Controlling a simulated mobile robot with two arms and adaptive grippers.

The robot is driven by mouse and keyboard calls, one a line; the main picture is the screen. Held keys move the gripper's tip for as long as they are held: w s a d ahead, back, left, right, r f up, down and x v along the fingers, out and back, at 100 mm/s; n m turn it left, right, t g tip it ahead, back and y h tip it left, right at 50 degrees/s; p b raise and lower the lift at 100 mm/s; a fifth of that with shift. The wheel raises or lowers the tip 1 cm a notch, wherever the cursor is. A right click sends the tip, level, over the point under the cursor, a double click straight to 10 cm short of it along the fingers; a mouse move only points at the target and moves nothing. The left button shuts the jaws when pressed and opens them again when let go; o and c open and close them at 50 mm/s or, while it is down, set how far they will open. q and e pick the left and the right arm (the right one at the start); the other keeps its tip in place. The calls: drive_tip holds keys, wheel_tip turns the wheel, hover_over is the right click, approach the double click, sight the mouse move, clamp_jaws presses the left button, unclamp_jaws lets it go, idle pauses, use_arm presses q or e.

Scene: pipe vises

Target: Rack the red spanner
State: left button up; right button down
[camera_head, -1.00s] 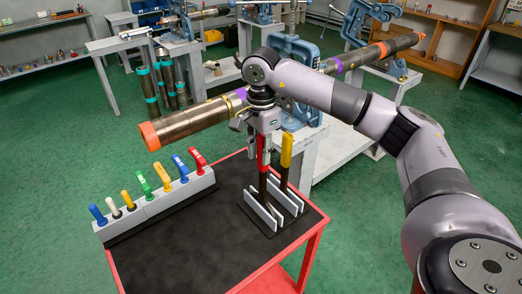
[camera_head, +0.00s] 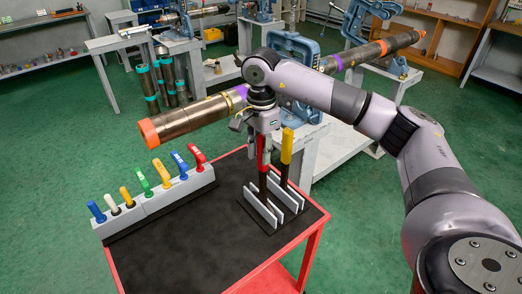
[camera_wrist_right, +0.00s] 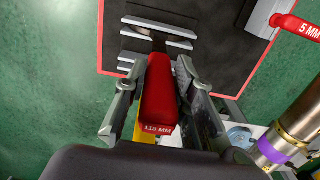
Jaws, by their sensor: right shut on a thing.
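The red spanner (camera_head: 262,152) stands upright with its red handle at the top. Its dark lower part reaches down among the grey plates of the rack (camera_head: 264,213); I cannot tell whether it is fully seated. My right gripper (camera_head: 262,137) is shut on the top of the red handle. In the right wrist view, the red spanner (camera_wrist_right: 160,90) lies between the two fingers of the right gripper (camera_wrist_right: 158,98), and its end carries a white size marking. The yellow spanner (camera_head: 286,147) stands beside it in the rack. My left gripper is not in view.
The rack stands on a dark-topped red table (camera_head: 180,250). A grey holder (camera_head: 155,205) with several coloured-handled tools stands at the table's left. A long pipe (camera_head: 195,117) with an orange end lies behind, in a blue vise. The table's front middle is clear.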

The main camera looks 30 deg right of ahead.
drive_tip(key=shift+f+b, duration=0.55)
drive_tip(key=shift+f, duration=0.2)
idle(1.0)
drive_tip(key=c, duration=1.3)
unclamp_jaws()
wheel_tip(320, 180, up, 12)
